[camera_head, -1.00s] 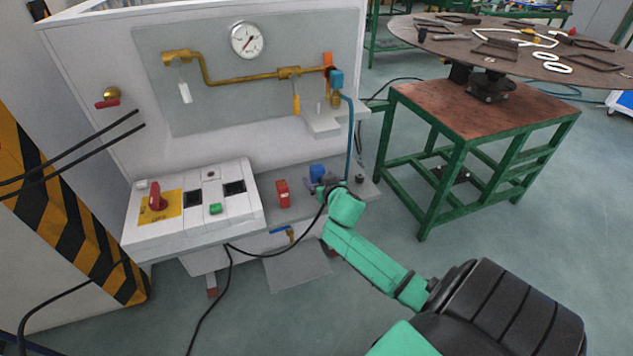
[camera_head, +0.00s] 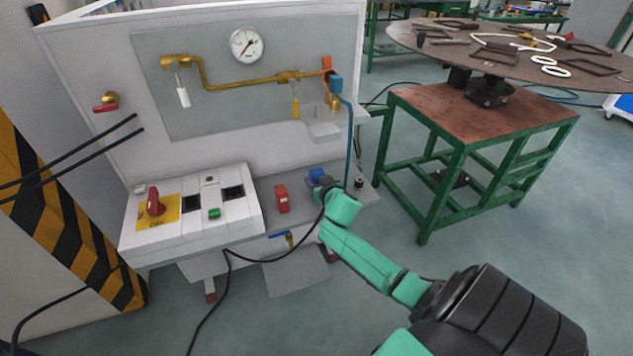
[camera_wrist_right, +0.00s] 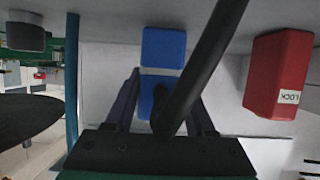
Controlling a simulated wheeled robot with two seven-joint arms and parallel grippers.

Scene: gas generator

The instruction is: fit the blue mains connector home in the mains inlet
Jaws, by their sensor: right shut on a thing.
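The blue mains inlet (camera_head: 316,175) is a small blue block on the machine's grey lower ledge. It also shows at the top of the right wrist view (camera_wrist_right: 163,48). My right gripper (camera_head: 324,187) is at the near side of the inlet. In the wrist view its dark fingers (camera_wrist_right: 160,100) are shut on the blue mains connector (camera_wrist_right: 150,92), in line with the inlet. A thin pale line shows between the two blue parts; I cannot tell how deep any contact goes. The connector's black cable (camera_wrist_right: 205,65) crosses in front of it. In the head view the gripper mostly hides the connector.
A red lock block (camera_head: 282,199) stands left of the inlet; it is close in the wrist view (camera_wrist_right: 277,75). A blue hose (camera_head: 349,140) hangs just right of the gripper. A dark round knob (camera_head: 360,183) is further right. The control panel (camera_head: 190,210) is left.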

